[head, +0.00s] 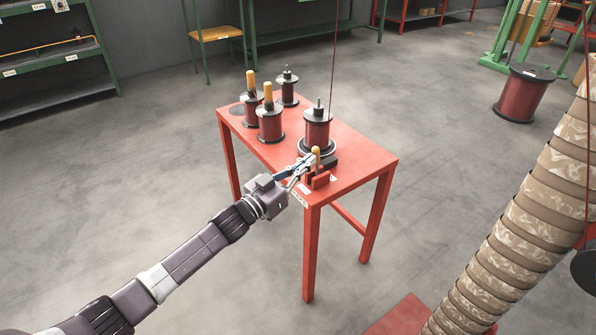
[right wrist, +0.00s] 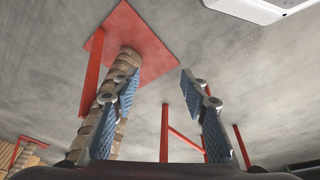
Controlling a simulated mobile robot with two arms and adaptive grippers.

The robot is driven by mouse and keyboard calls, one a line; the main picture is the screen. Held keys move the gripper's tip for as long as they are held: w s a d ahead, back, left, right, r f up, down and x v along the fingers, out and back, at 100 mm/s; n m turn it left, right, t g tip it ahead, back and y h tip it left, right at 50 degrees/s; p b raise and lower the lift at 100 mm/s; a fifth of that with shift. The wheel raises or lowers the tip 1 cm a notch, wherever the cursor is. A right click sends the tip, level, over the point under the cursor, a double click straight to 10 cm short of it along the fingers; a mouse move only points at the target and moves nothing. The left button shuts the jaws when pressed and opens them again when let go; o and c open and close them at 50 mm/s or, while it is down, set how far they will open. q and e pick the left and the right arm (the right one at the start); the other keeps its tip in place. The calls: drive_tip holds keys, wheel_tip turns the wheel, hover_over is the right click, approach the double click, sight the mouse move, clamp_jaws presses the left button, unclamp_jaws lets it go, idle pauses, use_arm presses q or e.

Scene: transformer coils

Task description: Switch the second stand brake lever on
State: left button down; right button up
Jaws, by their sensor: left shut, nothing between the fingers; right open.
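A red table (head: 352,160) holds several wire spools. The spool nearest its right end (head: 317,130) sits on a dark stand (head: 327,163), and a thin wire rises from it. In front of that spool is an upright brake lever with a tan knob (head: 316,151), on a small red bracket (head: 318,181). My left gripper (head: 304,163) is shut and empty, its fingertips beside the lever on its left; I cannot tell if they touch it. My right gripper (right wrist: 160,78) is open and empty in the right wrist view, away from the table top.
Two spools with tan handles (head: 270,122) and a smaller spool (head: 288,89) stand on the table's far left part. A large wrapped coil column (head: 520,220) rises at right. Another red spool (head: 523,93) stands on the floor behind. The floor left of the table is clear.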

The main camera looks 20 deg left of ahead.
sight(318, 156)
use_arm(q)
drive_tip(key=w+d+p, duration=0.1)
drive_tip(key=w+d+r+p, duration=0.1)
drive_tip(key=shift+w+d+r+p, duration=0.1)
drive_tip(key=shift+w+r+p, duration=0.05)
drive_tip(key=shift+w+p, duration=0.25)
drive_tip(key=shift+w+d, duration=0.6)
drive_tip(key=shift+w, duration=0.1)
use_arm(e)
wheel_tip(318, 156, down, 11)
drive_tip(key=shift+w+a+f+g, duration=0.15)
drive_tip(key=shift+w+a+g, duration=0.1)
drive_tip(key=shift+w+g, duration=0.2)
use_arm(q)
drive_tip(key=shift+s, duration=0.3)
drive_tip(key=v, duration=1.1)
drive_tip(key=shift+a, duration=0.2)
drive_tip(key=shift+s, duration=0.15)
